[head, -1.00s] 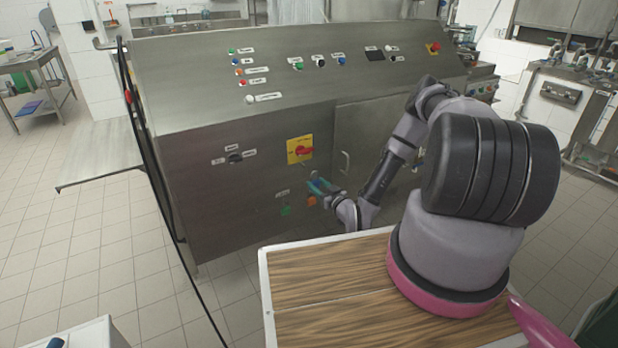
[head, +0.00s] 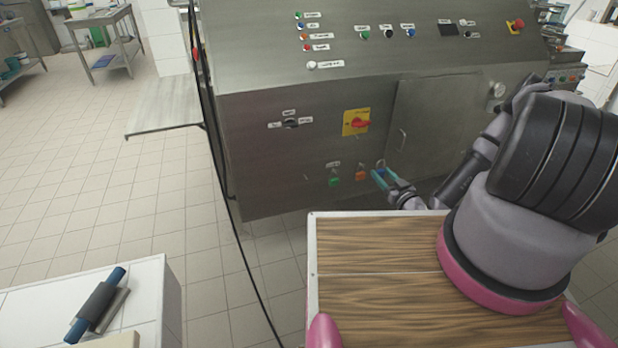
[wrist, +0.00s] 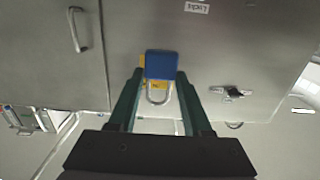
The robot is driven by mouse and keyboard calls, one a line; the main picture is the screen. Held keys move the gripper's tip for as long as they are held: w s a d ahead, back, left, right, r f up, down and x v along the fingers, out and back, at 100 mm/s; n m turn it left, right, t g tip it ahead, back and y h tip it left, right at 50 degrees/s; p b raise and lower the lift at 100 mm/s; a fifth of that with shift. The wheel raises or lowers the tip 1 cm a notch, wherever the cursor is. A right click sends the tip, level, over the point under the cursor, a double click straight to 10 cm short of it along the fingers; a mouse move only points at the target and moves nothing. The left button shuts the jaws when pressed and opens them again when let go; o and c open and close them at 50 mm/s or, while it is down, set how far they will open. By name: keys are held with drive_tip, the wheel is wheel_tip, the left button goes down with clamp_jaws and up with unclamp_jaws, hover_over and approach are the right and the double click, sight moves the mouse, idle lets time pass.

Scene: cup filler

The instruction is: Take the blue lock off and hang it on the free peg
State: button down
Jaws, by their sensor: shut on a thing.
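My gripper (head: 385,178) is shut on the blue lock (wrist: 161,64), which sits between the two teal fingers in the wrist view. Its grey shackle (wrist: 158,97) points down in that upside-down picture and looks clear of the red switch. The red switch on its yellow plate (head: 357,122) is on the machine front, above and left of my gripper in the head view. A green lock (head: 334,181) and an orange lock (head: 360,175) hang left of my gripper, below a small label. A tiny mark (head: 306,177) left of the green lock may be a bare peg; I cannot tell.
The steel cabinet front has a door with a handle (head: 403,140) right of the yellow plate. A black rotary switch (head: 290,123) is to its left. A black cable (head: 215,120) runs down the cabinet's left edge. A white counter (head: 150,300) stands at lower left.

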drive_tip(key=w+a+f+g, duration=0.1)
drive_tip(key=a+f, duration=0.6)
drive_tip(key=a, duration=0.4)
drive_tip(key=w+a+f+g, duration=0.1)
drive_tip(key=a+f, duration=0.6)
drive_tip(key=a, duration=0.4)
drive_tip(key=shift+h, duration=0.4)
drive_tip(key=shift+r+x, duration=0.2)
drive_tip(key=shift+x, duration=1.2)
drive_tip(key=shift+r+x, duration=0.15)
drive_tip(key=shift+x, duration=1.3)
drive_tip(key=shift+r+x, duration=0.2)
drive_tip(key=shift+x, duration=1.2)
drive_tip(key=shift+w, duration=0.15)
drive_tip(key=shift+c, duration=1.3)
unclamp_jaws()
